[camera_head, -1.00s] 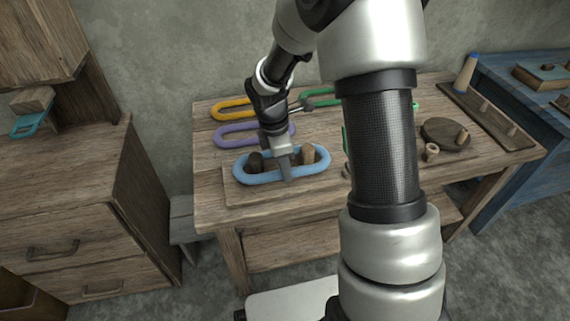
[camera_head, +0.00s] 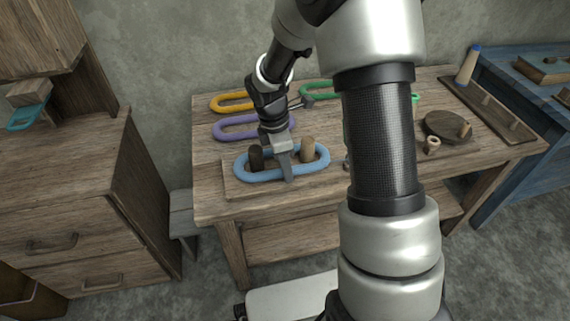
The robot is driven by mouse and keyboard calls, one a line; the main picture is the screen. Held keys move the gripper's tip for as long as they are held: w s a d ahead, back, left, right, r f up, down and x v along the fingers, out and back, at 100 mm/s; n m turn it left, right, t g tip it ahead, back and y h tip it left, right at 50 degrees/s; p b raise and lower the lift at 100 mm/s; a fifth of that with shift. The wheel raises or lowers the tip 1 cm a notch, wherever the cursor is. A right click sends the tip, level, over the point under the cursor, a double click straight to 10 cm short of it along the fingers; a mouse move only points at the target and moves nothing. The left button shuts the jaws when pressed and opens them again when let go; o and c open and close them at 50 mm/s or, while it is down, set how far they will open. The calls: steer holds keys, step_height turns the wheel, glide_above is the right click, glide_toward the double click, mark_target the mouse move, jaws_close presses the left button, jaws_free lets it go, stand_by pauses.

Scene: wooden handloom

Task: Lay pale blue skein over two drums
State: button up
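The pale blue skein (camera_head: 318,166) is a long oval ring at the front left of the wooden table. It appears around two drums, a dark one (camera_head: 257,161) at its left end and a lighter one (camera_head: 307,150) at its right end. Both drum tops show above it. Whether the skein rests on the board (camera_head: 232,190) below cannot be told.
Yellow (camera_head: 222,107), purple (camera_head: 222,133) and green (camera_head: 318,88) skeins lie behind on the table (camera_head: 206,204). A round dark disc with a peg (camera_head: 442,126) lies to the right. My arm hides the table's middle. A drawer cabinet (camera_head: 60,200) stands left, a blue bench (camera_head: 510,190) right.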

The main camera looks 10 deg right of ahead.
step_height(320, 180, up, 17)
steer(key=a+p, duration=0.2)
steer(key=p, duration=0.2)
steer(key=shift+a+p, duration=0.3)
stand_by(0.7)
